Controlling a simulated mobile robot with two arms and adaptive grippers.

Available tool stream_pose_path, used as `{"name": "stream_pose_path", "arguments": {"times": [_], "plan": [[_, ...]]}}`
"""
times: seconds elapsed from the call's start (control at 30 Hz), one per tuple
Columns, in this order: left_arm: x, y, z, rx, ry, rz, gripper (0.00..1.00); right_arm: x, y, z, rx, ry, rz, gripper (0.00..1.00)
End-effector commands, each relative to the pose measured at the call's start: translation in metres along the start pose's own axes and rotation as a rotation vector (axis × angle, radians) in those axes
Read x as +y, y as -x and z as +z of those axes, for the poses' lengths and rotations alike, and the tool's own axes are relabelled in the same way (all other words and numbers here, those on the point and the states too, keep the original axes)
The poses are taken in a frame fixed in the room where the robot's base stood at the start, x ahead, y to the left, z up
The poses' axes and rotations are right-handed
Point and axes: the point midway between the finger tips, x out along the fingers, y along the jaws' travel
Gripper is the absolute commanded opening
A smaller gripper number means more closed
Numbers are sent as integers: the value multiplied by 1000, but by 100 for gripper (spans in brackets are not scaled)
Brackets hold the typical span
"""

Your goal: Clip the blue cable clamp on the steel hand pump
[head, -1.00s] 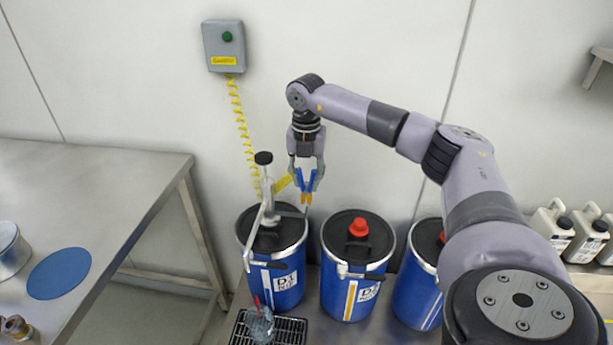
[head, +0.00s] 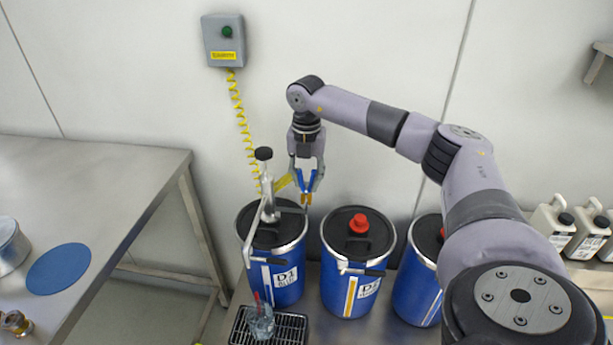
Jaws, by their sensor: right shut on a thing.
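The steel hand pump (head: 267,197) stands upright on the left blue drum, with a black knob on top and a spout hanging down at the front. My right gripper (head: 306,186) points down just to the right of the pump. It is shut on the blue cable clamp (head: 305,182), whose orange-yellow tips point down. The clamp is beside the pump's upper part; I cannot tell whether they touch. A yellow tag (head: 283,183) shows between the pump and the clamp. My left gripper is not in view.
Blue drums (head: 345,294) stand in a row on a steel bench. The middle one has a red cap (head: 359,224). A beaker (head: 261,322) stands on a black grate (head: 290,331) in front. A yellow coiled cord (head: 240,120) hangs from a grey wall box (head: 224,41).

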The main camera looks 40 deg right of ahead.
Motion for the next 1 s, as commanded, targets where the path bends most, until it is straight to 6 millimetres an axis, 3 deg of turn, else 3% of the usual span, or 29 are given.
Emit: {"name": "stream_pose_path", "arguments": {"times": [0.53, 1.0], "plan": [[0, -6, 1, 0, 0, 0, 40, 0, -17, 0, 0, 0, 1, 20], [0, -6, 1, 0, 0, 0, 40, 0, -18, 0, 0, 0, 1, 20]]}}
